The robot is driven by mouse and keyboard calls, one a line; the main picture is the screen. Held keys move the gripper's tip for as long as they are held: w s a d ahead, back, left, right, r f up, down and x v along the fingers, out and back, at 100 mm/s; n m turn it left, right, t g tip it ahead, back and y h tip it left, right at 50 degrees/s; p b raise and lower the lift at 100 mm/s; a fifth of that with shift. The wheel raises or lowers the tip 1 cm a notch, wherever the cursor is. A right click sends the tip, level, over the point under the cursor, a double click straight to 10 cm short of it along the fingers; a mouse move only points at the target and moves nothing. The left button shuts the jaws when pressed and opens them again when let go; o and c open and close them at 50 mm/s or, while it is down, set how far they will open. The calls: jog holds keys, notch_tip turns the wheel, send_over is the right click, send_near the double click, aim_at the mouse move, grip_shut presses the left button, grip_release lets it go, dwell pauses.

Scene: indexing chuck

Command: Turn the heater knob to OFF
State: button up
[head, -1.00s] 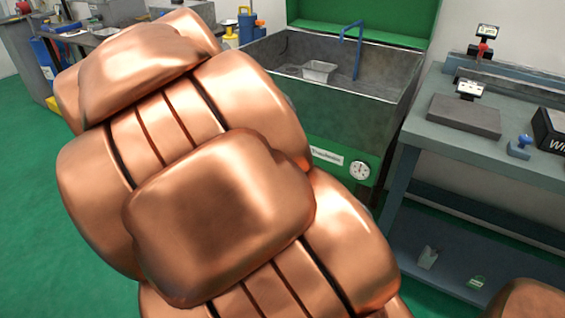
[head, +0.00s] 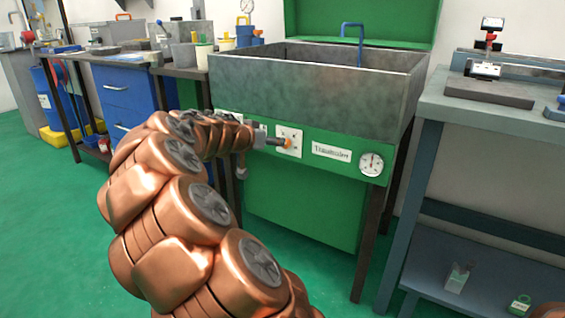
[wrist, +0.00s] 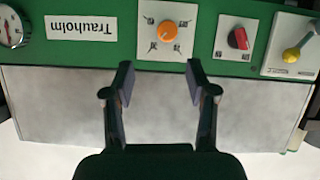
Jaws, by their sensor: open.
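On the green front panel, an orange knob (head: 288,143) sits on a white plate with several small marks around it. In the wrist view the orange knob (wrist: 167,31) appears just beyond the fingertips, and the panel is upside down. The marks are too small to read, so its setting cannot be told. My gripper (wrist: 158,80) is open and empty, its two fingers apart. In the head view my gripper (head: 272,140) points at the knob from the left, very close to it; contact cannot be told.
A "Trauholm" label (head: 331,152) and a round dial gauge (head: 371,164) are on the same panel, under a grey open tank (head: 310,90). A grey bench (head: 500,120) stands at right, a blue drawer cabinet (head: 125,95) at left. Green floor is open in front.

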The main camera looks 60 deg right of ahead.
aim_at(286, 143)
jog(key=w+b+x, duration=0.1)
jog(key=b+x, duration=0.2)
jog(key=x, duration=0.6)
jog(key=shift+d+f, duration=0.2)
jog(key=shift+f, duration=0.35)
grip_shut()
